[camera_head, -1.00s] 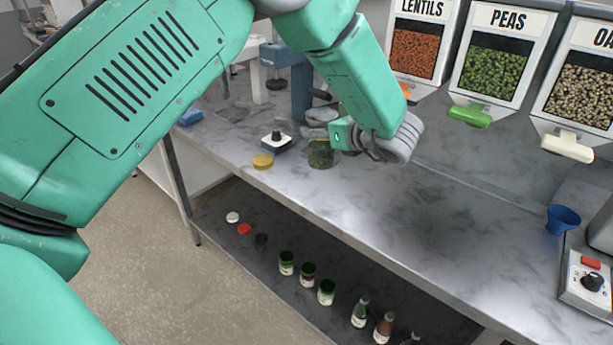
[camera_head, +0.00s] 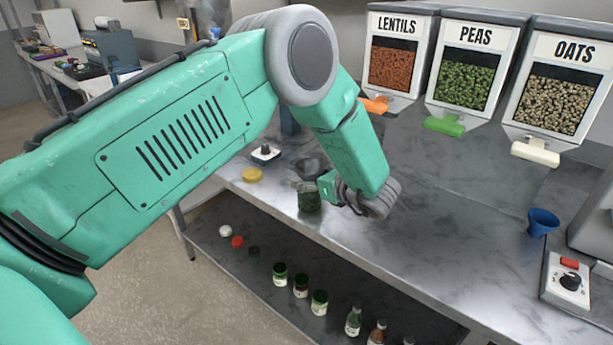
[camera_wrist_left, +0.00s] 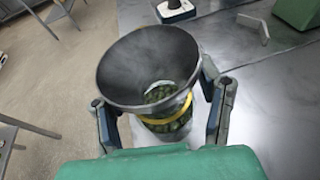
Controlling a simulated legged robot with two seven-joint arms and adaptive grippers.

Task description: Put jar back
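A glass jar of green peas (camera_head: 310,203) is at my left gripper (camera_head: 325,192), near the front of the steel table. In the left wrist view the jar (camera_wrist_left: 172,128) has a yellow band and a dark funnel (camera_wrist_left: 135,62) in its mouth. The funnel also shows in the head view (camera_head: 311,167). The left gripper's fingers (camera_wrist_left: 162,115) flank the jar, and it moves with them, so they appear shut on it. Their contact is partly hidden by the funnel. My right gripper is not in view. A yellow lid (camera_head: 252,174) lies on the table at the left.
The lower shelf (camera_head: 215,255) holds several jars (camera_head: 300,285), bottles (camera_head: 354,320) and loose lids (camera_head: 237,241). Lentils, peas (camera_head: 463,80) and oats dispensers are at the back. The middle tabletop is clear.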

